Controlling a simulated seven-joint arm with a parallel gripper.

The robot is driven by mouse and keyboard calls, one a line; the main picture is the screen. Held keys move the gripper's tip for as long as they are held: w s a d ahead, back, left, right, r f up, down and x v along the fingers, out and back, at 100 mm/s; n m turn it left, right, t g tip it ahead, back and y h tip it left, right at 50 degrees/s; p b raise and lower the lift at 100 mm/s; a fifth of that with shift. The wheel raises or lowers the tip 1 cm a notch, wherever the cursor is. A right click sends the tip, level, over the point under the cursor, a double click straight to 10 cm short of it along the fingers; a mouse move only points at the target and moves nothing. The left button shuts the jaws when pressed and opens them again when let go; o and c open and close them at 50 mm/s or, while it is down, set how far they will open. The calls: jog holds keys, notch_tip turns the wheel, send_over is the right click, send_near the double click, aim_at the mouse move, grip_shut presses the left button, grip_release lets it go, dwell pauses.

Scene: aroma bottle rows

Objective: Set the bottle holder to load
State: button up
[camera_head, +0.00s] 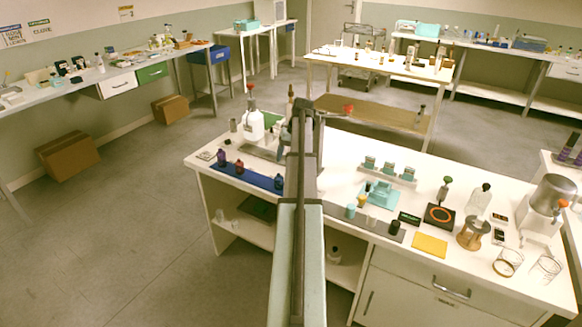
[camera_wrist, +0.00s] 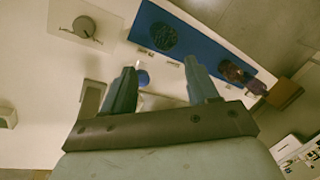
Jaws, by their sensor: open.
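My gripper (camera_wrist: 160,66) is open in the wrist view, its two fingers apart with nothing clearly held. A white plate with a dark knob (camera_wrist: 85,28) lies to the left. In the head view the blue strip (camera_head: 262,181) carries small dark bottles at the counter's front left. I cannot tell which part is the bottle holder; my arm hides part of the counter.
A white bottle (camera_head: 252,126) stands at the counter's back left.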

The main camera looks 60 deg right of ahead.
jog(key=w+d+r+n+g+h, duration=0.1)
jog(key=w+d+r+g+h, duration=0.15)
jog(key=d+r, duration=0.3)
jog(key=shift+y, duration=0.45)
jog(key=f, duration=1.4)
jog(key=shift+s+d+f, duration=0.1)
jog(key=shift+d+f, duration=0.15)
jog(key=shift+f, duration=0.05)
grip_shut()
